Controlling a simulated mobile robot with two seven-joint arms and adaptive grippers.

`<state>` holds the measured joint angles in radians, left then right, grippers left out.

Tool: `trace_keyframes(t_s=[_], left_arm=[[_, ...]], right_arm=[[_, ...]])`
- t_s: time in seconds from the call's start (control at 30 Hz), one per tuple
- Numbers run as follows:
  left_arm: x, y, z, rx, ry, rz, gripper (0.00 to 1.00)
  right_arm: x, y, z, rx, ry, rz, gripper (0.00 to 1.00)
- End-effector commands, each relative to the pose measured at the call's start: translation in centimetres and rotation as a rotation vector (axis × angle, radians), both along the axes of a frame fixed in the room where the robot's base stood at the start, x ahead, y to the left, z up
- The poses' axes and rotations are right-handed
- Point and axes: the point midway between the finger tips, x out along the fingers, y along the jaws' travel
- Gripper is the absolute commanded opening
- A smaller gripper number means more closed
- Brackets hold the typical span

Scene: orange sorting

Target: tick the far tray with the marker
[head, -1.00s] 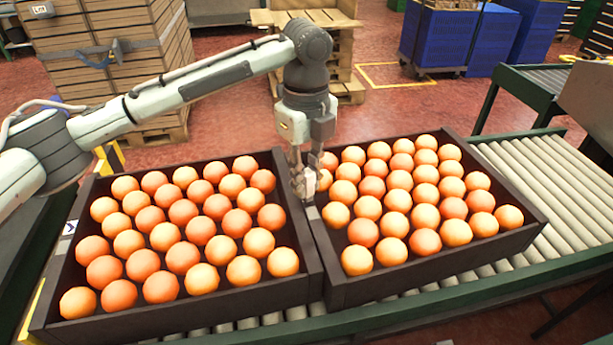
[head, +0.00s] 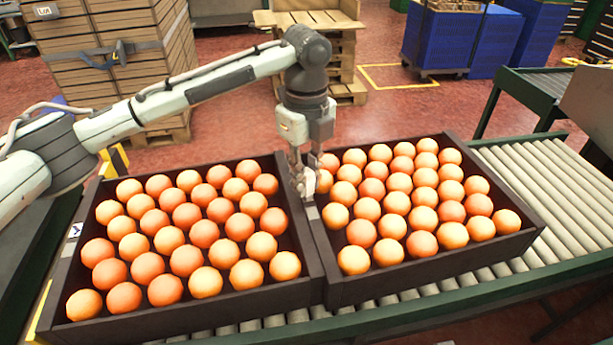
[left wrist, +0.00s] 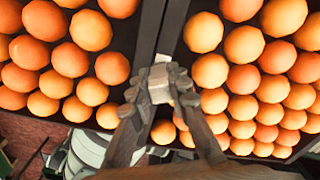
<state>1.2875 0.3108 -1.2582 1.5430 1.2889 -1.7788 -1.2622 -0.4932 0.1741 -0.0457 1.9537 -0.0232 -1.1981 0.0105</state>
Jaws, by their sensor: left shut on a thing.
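Two dark trays full of oranges stand side by side, a left tray (head: 316,283) and a right tray (head: 333,290). My left gripper (head: 308,186) points down above the rims where the trays meet. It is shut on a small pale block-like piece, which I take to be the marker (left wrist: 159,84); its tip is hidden. A light grey label patch (head: 312,212) lies on the rim just below the fingers; I cannot tell whether the marker touches it. A white label with a dark mark (head: 75,230) sits on the left tray's left rim. My right gripper is not in view.
The trays rest on a roller conveyor (head: 560,190) with green side rails. Bare rollers lie to the right. Stacked brown crates (head: 115,45) and a wooden pallet stack (head: 345,75) stand behind, with blue bins (head: 430,40) farther back.

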Motion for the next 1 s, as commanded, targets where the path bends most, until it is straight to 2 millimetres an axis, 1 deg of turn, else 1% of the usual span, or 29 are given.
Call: trace_keyframes(t_s=[0.7,1.0], left_arm=[[-1.1,-0.3,0.1,0.001,0.001,0.0,0.0],[-1.2,-0.3,0.1,0.0,0.0,0.0,0.0]], right_arm=[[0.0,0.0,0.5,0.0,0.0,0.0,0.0],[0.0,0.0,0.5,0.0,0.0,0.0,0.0]])
